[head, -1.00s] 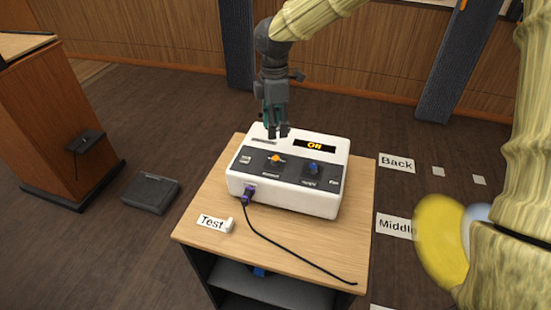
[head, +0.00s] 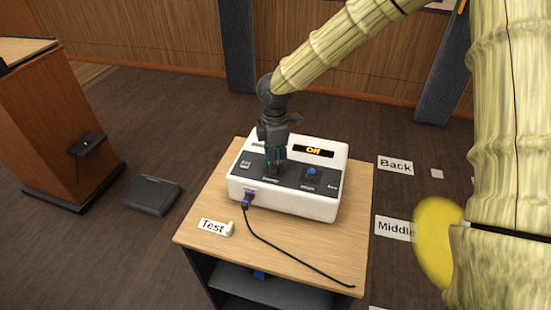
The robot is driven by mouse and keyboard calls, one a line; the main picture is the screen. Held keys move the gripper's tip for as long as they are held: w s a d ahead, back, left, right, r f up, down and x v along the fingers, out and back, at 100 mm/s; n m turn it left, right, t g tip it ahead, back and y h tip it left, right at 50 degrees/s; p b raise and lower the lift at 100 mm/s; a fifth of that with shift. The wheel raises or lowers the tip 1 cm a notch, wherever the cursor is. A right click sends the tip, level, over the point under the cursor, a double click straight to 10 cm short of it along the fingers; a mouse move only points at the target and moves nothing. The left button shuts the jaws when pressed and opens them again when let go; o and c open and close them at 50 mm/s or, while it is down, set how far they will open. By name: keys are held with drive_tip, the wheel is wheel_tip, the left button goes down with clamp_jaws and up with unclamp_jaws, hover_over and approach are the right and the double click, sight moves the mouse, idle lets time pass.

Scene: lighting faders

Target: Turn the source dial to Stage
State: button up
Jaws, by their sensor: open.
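The white control box (head: 315,206) sits on the wooden table top, with a dark panel and a display (head: 314,151) reading "Off". A blue knob (head: 312,171) shows on the right of the panel. My gripper (head: 275,170) points down over the left part of the panel, where it hides the orange knob. Its jaws are open. I cannot tell whether the fingers are around the orange knob or touching it. The small labels by the knobs are too blurred to read, so I cannot tell which knob is the source dial.
A purple plug (head: 248,198) with a black cable (head: 290,250) runs from the box front across the table (head: 215,255). A "Test" label (head: 211,226) lies at the front left. "Back" (head: 396,166) and "Middle" (head: 394,229) labels lie on the floor at right.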

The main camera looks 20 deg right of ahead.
clamp_jaws()
idle(0.6)
drive_tip(key=m+p, duration=0.1)
drive_tip(key=m, duration=0.3)
drive_tip(key=shift+r+m, duration=0.1)
drive_tip(key=shift+m, duration=0.2)
drive_tip(key=shift+m+p, duration=0.55)
drive_tip(key=shift+m, duration=1.55)
unclamp_jaws()
drive_tip(key=shift+d, duration=0.1)
